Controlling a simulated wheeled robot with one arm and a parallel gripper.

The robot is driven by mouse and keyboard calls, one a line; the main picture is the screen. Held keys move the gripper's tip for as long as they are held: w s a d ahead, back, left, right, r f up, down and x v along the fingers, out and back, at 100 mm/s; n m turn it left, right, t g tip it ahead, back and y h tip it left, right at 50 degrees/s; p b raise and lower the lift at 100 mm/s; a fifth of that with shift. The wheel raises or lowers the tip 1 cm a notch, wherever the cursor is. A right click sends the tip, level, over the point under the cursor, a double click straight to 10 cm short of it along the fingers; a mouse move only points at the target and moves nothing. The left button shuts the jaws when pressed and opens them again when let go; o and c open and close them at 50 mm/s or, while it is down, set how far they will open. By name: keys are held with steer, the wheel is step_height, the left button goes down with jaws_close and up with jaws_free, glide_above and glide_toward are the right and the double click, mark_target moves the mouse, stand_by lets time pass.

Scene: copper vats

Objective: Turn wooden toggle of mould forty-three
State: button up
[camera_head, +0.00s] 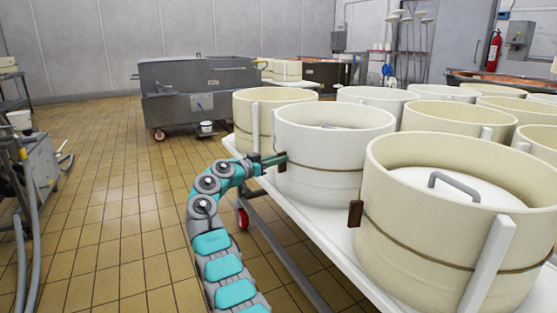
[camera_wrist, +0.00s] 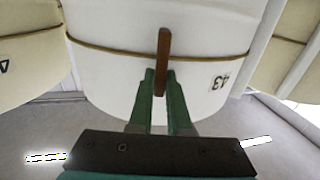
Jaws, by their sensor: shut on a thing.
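Mould forty-three (camera_head: 335,185) is a white round tub with a cord (camera_head: 340,172) around it, standing at the edge of the white table. Its label "43" (camera_wrist: 219,82) shows upside down in the wrist view. The wooden toggle (camera_wrist: 164,45) is a brown bar on the cord, and it also shows in the head view (camera_head: 282,163). My gripper (camera_wrist: 160,85) has green fingers, one on each side of the toggle's end, shut on it. In the head view my gripper (camera_head: 274,160) reaches the toggle from the left. The toggle's gripped part is partly hidden.
A cream mould (camera_head: 440,240) with its own brown toggle (camera_head: 355,214) stands close on the right. Another cream mould (camera_head: 245,125) stands behind on the left. More moulds fill the white table (camera_head: 300,205). A grey wheeled vat (camera_head: 195,95) stands farther back.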

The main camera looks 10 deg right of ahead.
jaws_close()
steer(key=shift+w+a+f+n+p, duration=0.25)
steer(key=shift+n+p, duration=0.7)
steer(key=shift+n, duration=2.05)
steer(key=shift+w+a+f+n+p, duration=0.1)
steer(key=shift+w+f+n+p, duration=0.6)
steer(key=shift+n, duration=2.3)
steer(key=shift+s+a+n+p, duration=0.15)
steer(key=shift+n+p, duration=1.1)
steer(key=shift+n, duration=1.75)
steer(key=o, duration=0.7)
jaws_free()
